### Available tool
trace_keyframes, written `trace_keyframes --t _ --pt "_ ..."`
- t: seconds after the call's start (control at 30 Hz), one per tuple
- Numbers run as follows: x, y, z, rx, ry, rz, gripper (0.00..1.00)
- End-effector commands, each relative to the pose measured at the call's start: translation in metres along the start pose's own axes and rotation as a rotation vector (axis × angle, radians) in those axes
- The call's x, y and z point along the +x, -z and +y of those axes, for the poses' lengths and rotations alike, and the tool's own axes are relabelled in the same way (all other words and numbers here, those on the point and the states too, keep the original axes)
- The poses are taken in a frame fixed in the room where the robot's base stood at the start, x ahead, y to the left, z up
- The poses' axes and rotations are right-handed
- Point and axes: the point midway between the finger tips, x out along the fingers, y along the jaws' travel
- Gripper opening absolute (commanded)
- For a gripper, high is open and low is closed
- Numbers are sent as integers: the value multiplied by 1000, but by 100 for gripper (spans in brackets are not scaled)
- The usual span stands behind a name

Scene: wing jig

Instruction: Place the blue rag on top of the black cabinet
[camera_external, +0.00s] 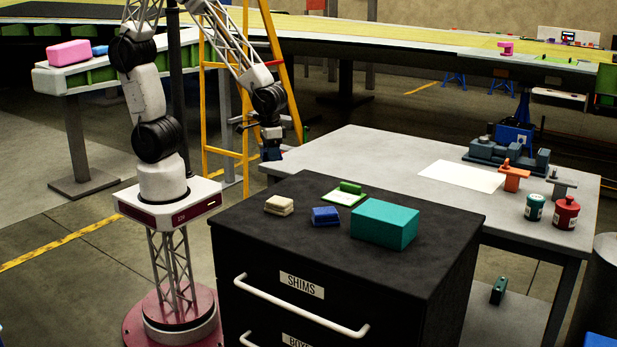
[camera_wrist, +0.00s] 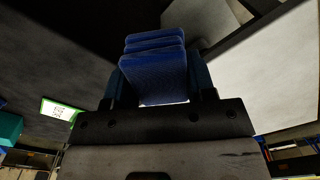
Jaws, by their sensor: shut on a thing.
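The blue rag (camera_wrist: 155,75), folded into layers, sits between the two fingers of my gripper (camera_wrist: 157,88), which is shut on it. In the external view, my gripper (camera_external: 270,138) hangs behind the black cabinet (camera_external: 400,285), near the left end of the grey table. The rag shows there only as a small dark blue patch (camera_external: 271,153) below the fingers. The cabinet top (camera_wrist: 45,60) shows at the left of the wrist view. The held rag is apart from the cabinet top.
On the cabinet stand a teal box (camera_external: 384,223), a small blue folded item (camera_external: 325,216), a beige item (camera_external: 279,205) and a green-edged card (camera_external: 344,197). The grey table (camera_external: 375,155) lies behind, with a yellow ladder (camera_external: 225,154) beyond it. The cabinet top's front right is clear.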

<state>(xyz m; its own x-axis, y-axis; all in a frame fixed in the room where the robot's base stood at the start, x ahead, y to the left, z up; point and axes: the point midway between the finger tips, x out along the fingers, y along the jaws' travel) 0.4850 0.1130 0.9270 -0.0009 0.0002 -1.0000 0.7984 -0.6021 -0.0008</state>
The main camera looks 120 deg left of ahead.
Motion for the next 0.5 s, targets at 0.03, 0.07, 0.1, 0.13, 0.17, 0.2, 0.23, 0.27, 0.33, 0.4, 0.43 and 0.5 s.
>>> trace_keyframes --t 0.03,0.07,0.1,0.13,0.17,0.2,0.23,0.27,0.33,0.4,0.43,0.5 --pt "-2 -6 7 20 0 1 27" --pt "-3 -9 11 31 0 1 27" --pt "-4 -13 16 44 -1 1 27" --pt "-5 -16 19 53 -1 1 27" --pt "-6 -19 22 63 -1 1 27" --pt "-7 -23 26 75 -1 1 27" --pt "-7 -26 29 83 -1 1 27" --pt "-8 -28 32 91 -1 1 27" --pt "-10 -33 36 107 -1 1 27" --pt "-11 -38 41 120 -1 1 27" --pt "-11 -39 42 124 -1 1 27" --pt "-12 -42 44 132 0 1 27"
